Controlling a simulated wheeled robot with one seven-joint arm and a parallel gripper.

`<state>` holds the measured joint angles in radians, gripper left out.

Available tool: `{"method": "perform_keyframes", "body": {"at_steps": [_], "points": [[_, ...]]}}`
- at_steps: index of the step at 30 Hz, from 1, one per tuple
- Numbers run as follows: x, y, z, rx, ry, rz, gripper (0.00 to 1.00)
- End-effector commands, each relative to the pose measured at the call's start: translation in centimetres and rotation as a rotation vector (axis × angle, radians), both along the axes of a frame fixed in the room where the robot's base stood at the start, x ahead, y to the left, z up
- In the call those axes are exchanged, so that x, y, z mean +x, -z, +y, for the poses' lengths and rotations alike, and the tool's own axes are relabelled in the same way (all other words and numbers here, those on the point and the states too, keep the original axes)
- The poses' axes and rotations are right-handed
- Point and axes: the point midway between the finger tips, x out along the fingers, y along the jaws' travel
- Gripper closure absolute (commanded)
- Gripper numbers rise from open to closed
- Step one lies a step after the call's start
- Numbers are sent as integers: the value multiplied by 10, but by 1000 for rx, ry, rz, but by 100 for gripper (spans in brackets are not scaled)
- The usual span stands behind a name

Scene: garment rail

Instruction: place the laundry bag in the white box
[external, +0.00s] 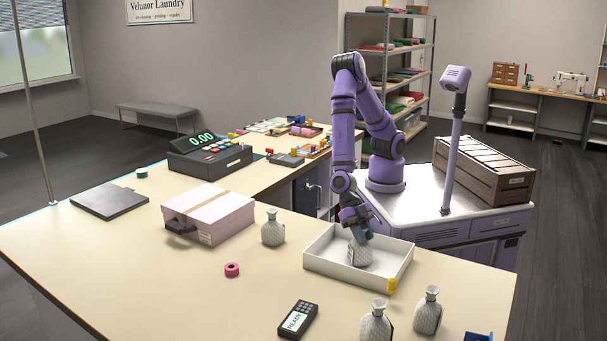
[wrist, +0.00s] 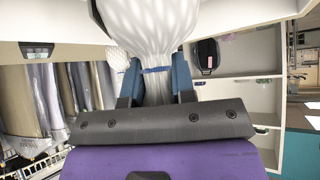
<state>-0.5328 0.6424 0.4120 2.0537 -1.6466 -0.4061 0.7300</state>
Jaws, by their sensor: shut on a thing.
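A pale, patterned laundry bag (external: 358,255) is inside the white box (external: 335,273), a shallow open tray on the counter. My gripper (external: 357,236) reaches down from above and is shut on the bag's gathered neck. In the wrist view the two blue fingers of my gripper (wrist: 155,82) press on either side of the neck, by a blue tie, and the white bag body (wrist: 153,25) fills the top middle. The bag looks slightly tilted. I cannot tell whether it rests on the box floor.
Similar bags stand outside the box: one to the left (external: 272,230) and two in front (external: 376,326) (external: 427,312). A yellow item (external: 391,285) is at the box's front right corner.

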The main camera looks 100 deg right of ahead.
Motion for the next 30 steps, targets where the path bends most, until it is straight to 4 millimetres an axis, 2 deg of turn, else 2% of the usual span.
{"method": "perform_keyframes", "body": {"at_steps": [12, 13, 16, 25, 30], "points": [[0, 6, 0, 0, 0, 0, 100], [0, 7, 0, 0, 1, 0, 74], [0, 6, 0, 0, 1, -1, 51], [0, 5, 0, 0, 0, -1, 50], [3, -5, -8, 2, 0, -2, 50]]}}
